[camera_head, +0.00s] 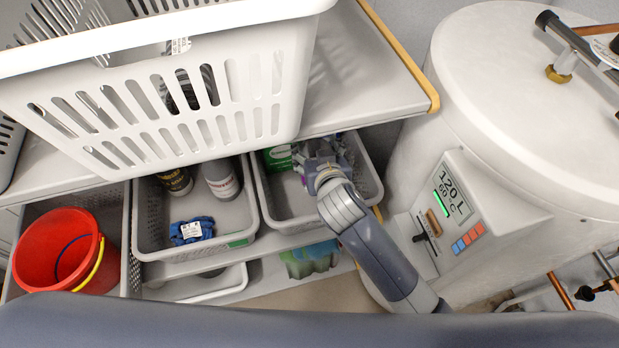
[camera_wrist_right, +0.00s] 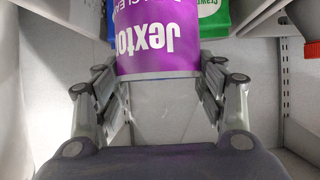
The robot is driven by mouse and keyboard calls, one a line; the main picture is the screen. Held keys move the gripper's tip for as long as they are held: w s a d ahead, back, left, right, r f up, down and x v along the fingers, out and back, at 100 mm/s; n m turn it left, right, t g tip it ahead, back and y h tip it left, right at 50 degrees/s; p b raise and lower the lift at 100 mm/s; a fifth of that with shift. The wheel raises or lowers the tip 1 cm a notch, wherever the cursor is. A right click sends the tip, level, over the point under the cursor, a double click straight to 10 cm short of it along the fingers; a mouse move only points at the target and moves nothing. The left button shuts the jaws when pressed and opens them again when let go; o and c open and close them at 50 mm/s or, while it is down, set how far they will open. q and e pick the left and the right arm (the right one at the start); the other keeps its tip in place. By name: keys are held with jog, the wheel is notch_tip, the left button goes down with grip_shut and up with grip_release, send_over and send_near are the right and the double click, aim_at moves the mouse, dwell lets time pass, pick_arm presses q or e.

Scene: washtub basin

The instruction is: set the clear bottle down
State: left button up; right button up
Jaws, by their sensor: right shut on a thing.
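The clear bottle (camera_wrist_right: 165,108) with a purple and white label fills the middle of the right wrist view, between the fingers. My right gripper (camera_head: 318,160) is shut on the bottle and is inside or just above the right grey basket (camera_head: 300,222) on the shelf below the counter. In the head view the gripper hides nearly all of the bottle, so I cannot tell whether its base touches the basket floor. My left gripper is not in view.
A green pack (camera_head: 278,158) is in the right basket, left of the gripper. The left grey basket (camera_head: 150,240) holds bottles and a blue bundle (camera_head: 191,230). A white laundry basket (camera_head: 250,60) overhangs from the counter. A red bucket (camera_head: 40,245) stands left; a white boiler (camera_head: 500,110) stands right.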

notch_tip(320, 180, down, 5)
jog(key=shift+w+r, duration=0.1)
jog(key=shift+r, duration=0.1)
jog(key=shift+f, duration=0.65)
notch_tip(320, 180, down, 4)
jog(key=shift+r, duration=0.2)
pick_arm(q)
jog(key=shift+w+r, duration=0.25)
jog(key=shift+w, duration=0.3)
pick_arm(e)
jog(key=shift+f, duration=0.15)
jog(key=o, duration=1.6)
jog(key=shift+f, duration=0.1)
jog(key=shift+c, duration=0.2)
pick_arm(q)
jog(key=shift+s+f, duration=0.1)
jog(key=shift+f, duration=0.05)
